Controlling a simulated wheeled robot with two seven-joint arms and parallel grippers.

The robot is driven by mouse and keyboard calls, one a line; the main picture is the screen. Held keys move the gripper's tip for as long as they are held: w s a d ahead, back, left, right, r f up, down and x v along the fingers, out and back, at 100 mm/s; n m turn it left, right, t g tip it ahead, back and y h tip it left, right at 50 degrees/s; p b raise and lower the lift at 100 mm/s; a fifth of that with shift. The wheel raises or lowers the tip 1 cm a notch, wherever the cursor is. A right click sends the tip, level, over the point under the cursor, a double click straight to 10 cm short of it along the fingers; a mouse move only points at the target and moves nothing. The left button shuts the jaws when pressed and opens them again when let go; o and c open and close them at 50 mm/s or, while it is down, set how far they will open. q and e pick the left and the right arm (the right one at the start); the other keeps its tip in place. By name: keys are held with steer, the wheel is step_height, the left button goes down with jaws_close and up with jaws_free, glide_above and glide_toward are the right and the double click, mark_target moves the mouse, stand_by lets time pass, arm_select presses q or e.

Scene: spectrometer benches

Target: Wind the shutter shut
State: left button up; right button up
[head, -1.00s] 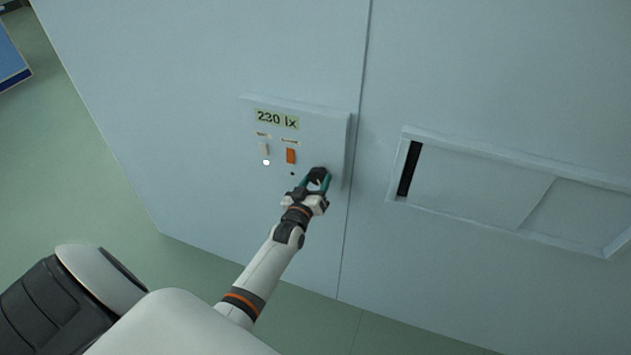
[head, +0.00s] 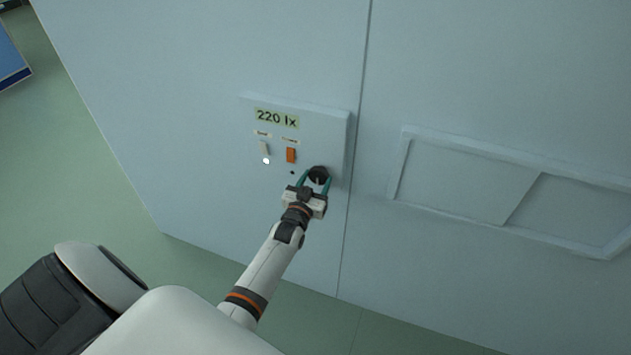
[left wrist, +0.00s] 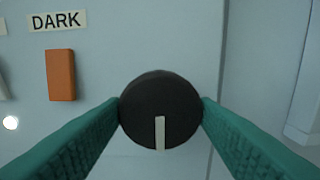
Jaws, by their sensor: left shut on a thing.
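The shutter (head: 456,176) is a pale sliding panel in a frame on the wall, right of the control box. No dark gap shows at its left end. A round black knob (head: 318,174) sits at the lower right of the control box. In the left wrist view the knob (left wrist: 160,98) has a white mark pointing down. My left gripper (head: 316,182) has its teal fingers on both sides of the knob, shut on it. The display (head: 277,118) reads 220 lx. My right gripper is not in view.
The control box (head: 328,130) also carries an orange switch (head: 291,155), labelled DARK in the wrist view, a pale switch (head: 264,148) and a lit white lamp (head: 266,161). A blue-topped thing (head: 10,62) stands at the far left. Green floor is clear.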

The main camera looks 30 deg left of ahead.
arm_select(q)
steer(key=shift+f, duration=0.1)
steer(key=o, duration=1)
steer(key=shift+s, duration=0.1)
steer(key=b+v, duration=0.2)
steer(key=v, duration=1)
